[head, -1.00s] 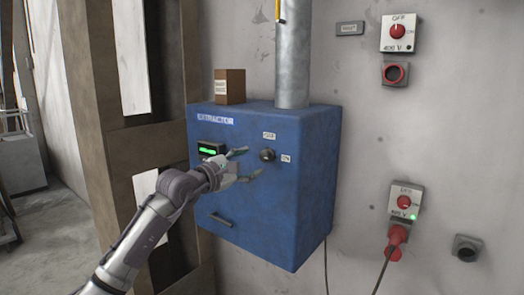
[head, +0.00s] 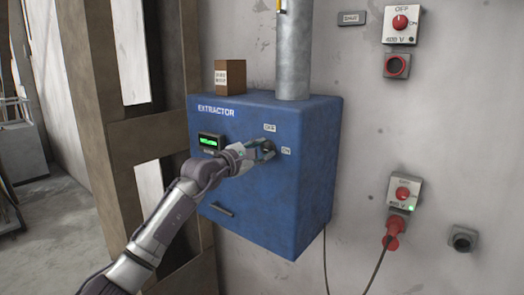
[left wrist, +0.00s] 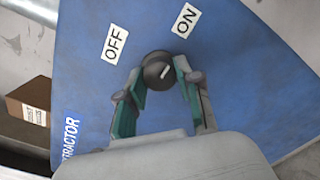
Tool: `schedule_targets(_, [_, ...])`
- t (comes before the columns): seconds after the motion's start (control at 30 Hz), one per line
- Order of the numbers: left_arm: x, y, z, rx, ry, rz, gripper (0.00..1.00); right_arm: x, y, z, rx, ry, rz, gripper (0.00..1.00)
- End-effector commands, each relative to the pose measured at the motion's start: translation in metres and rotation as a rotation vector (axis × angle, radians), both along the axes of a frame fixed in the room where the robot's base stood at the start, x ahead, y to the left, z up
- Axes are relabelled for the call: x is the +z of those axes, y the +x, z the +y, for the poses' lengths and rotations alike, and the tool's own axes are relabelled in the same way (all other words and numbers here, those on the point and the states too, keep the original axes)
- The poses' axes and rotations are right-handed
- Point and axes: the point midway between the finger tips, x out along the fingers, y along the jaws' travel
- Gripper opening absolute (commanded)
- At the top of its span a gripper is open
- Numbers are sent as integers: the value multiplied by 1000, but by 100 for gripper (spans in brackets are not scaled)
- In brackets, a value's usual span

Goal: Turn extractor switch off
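The blue extractor box (head: 265,205) hangs on the wall, with "OFF" and "ON" labels beside a round black switch knob (left wrist: 157,68). In the left wrist view the white mark on the knob points toward the ON label (left wrist: 186,20); the OFF label (left wrist: 115,44) is to the left. My left gripper (head: 268,150) is at the knob, with one finger on each side of it. The fingers look open, with their tips close to the knob's sides; I cannot tell whether they touch it. In the head view the fingers partly hide the knob. My right gripper is not in view.
A green-lit display (head: 209,142) is left of the knob, and a handle (head: 222,209) is below. A small brown box (head: 230,77) and a metal duct (head: 293,50) are on top. Red-knobbed sockets (head: 401,22) are on the right wall. A wooden post (head: 95,120) stands left.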

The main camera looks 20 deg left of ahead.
Motion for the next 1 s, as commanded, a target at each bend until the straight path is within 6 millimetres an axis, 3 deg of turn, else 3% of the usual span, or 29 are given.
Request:
schedule_targets(0.03, [-1, 0, 0, 0, 1, 1, 10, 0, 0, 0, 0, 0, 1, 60])
schedule_targets(0.1, [-1, 0, 0, -1, 1, 2, 0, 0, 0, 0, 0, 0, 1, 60])
schedule_targets(0.47, [-1, 0, -1, -1, -64, 26, 0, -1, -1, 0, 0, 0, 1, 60])
schedule_targets(1.0, [0, 0, -1, -2, -489, 181, 0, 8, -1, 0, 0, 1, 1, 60])
